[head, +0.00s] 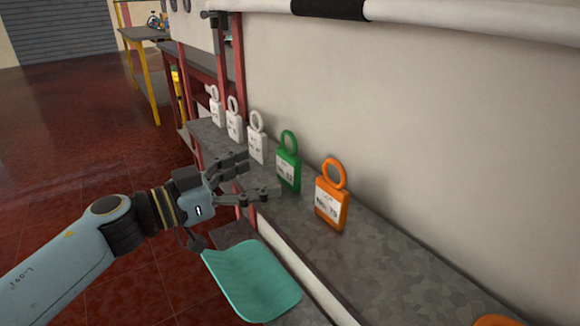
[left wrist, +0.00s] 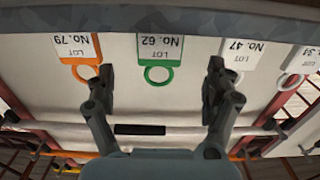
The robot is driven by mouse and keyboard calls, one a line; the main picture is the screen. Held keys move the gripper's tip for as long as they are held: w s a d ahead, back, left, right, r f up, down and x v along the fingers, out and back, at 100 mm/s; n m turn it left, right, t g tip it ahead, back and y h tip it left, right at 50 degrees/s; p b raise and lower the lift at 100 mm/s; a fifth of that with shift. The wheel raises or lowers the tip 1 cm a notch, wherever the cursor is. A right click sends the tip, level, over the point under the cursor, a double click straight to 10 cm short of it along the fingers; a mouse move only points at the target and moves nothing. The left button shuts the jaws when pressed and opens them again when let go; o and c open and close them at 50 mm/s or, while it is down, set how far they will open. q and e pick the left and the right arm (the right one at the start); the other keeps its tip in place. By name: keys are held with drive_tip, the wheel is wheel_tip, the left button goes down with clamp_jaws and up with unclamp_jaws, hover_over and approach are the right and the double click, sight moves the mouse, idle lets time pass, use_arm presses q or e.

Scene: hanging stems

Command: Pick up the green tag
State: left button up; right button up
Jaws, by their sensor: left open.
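The green tag (head: 288,170), with a ring on top and a white label, stands upright on the grey shelf (head: 390,262) between a white tag and an orange tag. In the left wrist view, which is upside down, the green tag (left wrist: 158,52) reads "LOT No. 62" and lies between my fingers. My left gripper (head: 263,176) is open and empty, just in front of the green tag. Its spread fingers also show in the left wrist view (left wrist: 160,70), apart from the tag. My right gripper is not in view.
The orange tag (head: 331,205), No. 79, stands on the near side. The white tag (head: 257,140) and two more white ones stand beyond. A pale wall (head: 430,110) rises behind the shelf. A teal curved panel (head: 255,280) sits below my left gripper.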

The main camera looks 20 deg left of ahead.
sight(285, 166)
use_arm(q)
drive_tip(key=b+x, duration=0.1)
drive_tip(key=x, duration=0.6)
drive_tip(key=shift+w+d+f, duration=0.15)
drive_tip(key=c, duration=1)
